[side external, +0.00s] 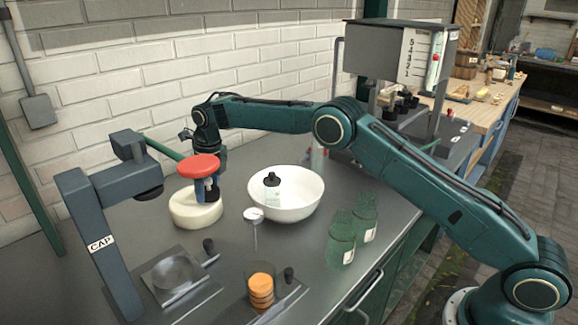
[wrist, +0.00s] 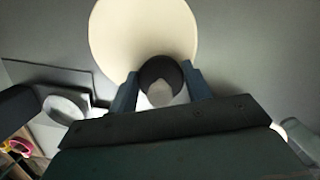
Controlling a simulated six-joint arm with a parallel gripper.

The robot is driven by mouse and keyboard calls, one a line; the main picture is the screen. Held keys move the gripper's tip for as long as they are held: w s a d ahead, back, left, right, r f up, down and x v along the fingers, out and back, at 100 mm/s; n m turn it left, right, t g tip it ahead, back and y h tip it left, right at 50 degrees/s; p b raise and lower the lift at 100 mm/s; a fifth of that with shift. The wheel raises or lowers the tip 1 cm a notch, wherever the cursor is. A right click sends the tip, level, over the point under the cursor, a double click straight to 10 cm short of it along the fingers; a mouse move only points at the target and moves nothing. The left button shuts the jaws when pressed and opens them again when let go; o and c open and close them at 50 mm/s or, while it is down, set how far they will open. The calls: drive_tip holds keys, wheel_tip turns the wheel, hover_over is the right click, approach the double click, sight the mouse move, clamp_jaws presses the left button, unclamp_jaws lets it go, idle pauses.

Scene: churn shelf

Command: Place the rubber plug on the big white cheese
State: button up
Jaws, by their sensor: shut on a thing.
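The big white cheese (side external: 196,211) is a thick pale round standing on the metal bench at left of centre. It also shows in the wrist view (wrist: 140,28) as a pale disc. My gripper (side external: 208,194) points down over the cheese's top, toward its right side. In the wrist view its two blue fingers (wrist: 160,85) are shut on the rubber plug (wrist: 158,70), dark and round with a pale middle. The plug overlaps the cheese's near edge there. In the side view the plug is mostly hidden, and I cannot tell whether it touches the cheese.
A red disc (side external: 199,167) overlaps my gripper in the side view. A grey press marked CAP (side external: 100,243) stands at left. A white bowl (side external: 290,209) with a dark-capped bottle (side external: 272,191) stands right of the cheese. Green jars (side external: 342,240) and stacked orange rounds (side external: 261,291) stand nearer.

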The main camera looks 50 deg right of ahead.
sight(210, 180)
drive_tip(key=shift+f, duration=0.1)
drive_tip(key=o, duration=1)
drive_tip(key=shift+s+d+r, duration=0.1)
drive_tip(key=shift+s+r, duration=0.05)
drive_tip(key=shift+r, duration=1.1)
drive_tip(key=shift+s+d+r, duration=0.1)
drive_tip(key=shift+s+r, duration=0.1)
drive_tip(key=shift+r, duration=1.05)
drive_tip(key=shift+s+r, duration=0.15)
drive_tip(key=shift+r, duration=1.1)
drive_tip(key=shift+r, duration=0.15)
